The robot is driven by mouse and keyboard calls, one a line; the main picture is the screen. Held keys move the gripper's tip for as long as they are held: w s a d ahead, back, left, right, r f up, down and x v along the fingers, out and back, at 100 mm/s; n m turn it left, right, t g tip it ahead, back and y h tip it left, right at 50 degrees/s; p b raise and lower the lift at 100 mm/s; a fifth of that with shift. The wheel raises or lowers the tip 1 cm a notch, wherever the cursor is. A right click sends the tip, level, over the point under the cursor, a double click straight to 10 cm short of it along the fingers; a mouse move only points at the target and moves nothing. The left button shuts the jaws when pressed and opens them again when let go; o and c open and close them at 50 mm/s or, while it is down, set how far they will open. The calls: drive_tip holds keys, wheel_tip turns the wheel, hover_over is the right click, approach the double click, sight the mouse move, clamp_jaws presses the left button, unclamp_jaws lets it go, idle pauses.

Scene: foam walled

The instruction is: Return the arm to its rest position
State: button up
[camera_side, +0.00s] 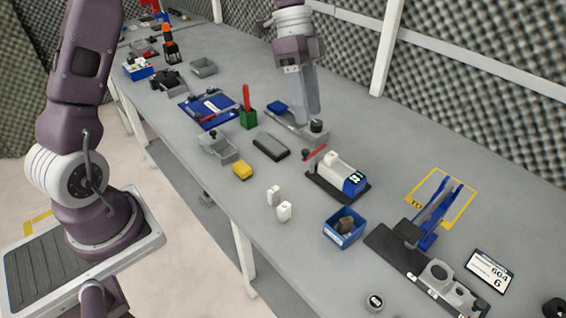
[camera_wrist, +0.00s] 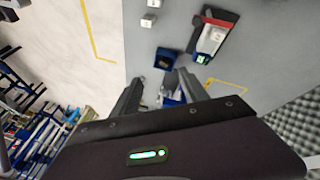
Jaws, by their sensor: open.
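My gripper (camera_side: 306,112) hangs from the arm at the upper middle of the side view, over the far half of the long grey table (camera_side: 350,115). Its grey fingers point down, and their tips show close to a grey block with a black knob (camera_side: 316,127); I cannot tell how high above it they are. In the wrist view my gripper (camera_wrist: 160,84) has its two dark fingers apart, with nothing held between them. A blue bin (camera_wrist: 165,57) shows just beyond the fingertips in that view.
A white and blue device (camera_side: 338,173), the blue bin (camera_side: 345,226), two white blocks (camera_side: 279,203) and a blue stand (camera_side: 436,216) occupy the table's near half. A blue tray (camera_side: 208,108) lies farther left. Foam walls (camera_side: 470,75) and a white post (camera_side: 387,48) stand behind.

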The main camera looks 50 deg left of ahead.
drive_tip(key=s+r+n+t+y, duration=0.2)
drive_tip(key=s+r+n, duration=0.15)
drive_tip(key=s, duration=0.35)
drive_tip(key=s+r+n+t+y, duration=0.2)
drive_tip(key=s+r+n, duration=0.15)
drive_tip(key=s, duration=0.35)
drive_tip(key=s+a+n+t, duration=0.2)
drive_tip(key=s+n, duration=0.3)
drive_tip(key=s, duration=0.6)
drive_tip(key=shift+s+a+f+n+t+y, duration=0.15)
drive_tip(key=shift+a+n+t+y, duration=0.15)
drive_tip(key=shift+n+t, duration=0.1)
